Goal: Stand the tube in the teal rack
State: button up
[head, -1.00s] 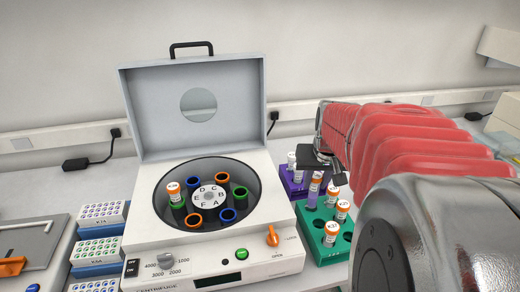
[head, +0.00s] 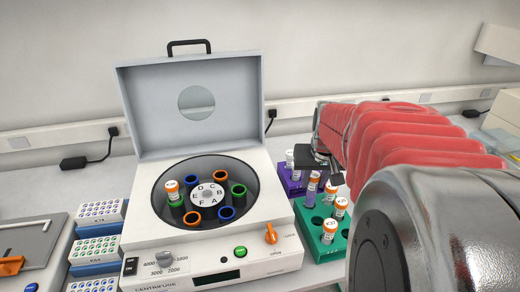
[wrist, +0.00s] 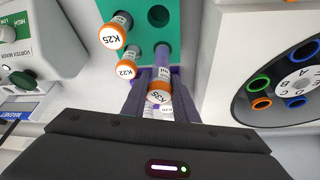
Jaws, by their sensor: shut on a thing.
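My gripper (head: 322,176) is shut on a tube with a purple body (head: 311,190). In the wrist view, the gripper (wrist: 151,88) has this tube's orange cap, which seems to read K35 (wrist: 158,97), between its fingers. In the head view the gripper hides the cap. The tube looks about upright over the back left of the teal rack (head: 310,238). Its lower end meets the rack in the picture; I cannot tell whether it is in a hole. The teal rack also shows in the wrist view (wrist: 185,40).
A purple rack (head: 290,186) with white-capped tubes (head: 290,160) is behind. The open centrifuge (head: 275,258) stands left. An empty rack hole (wrist: 158,16) shows.

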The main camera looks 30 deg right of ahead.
aim_at(313, 191)
jog(key=shift+f, duration=0.25)
jog(key=shift+f, duration=0.35)
jog(key=shift+f, duration=0.95)
dwell(0.4)
jog(key=shift+f, duration=0.35)
jog(key=shift+f, duration=0.35)
jog(key=shift+f, duration=0.3)
jog(key=o, duration=1)
jog(key=shift+c, duration=0.2)
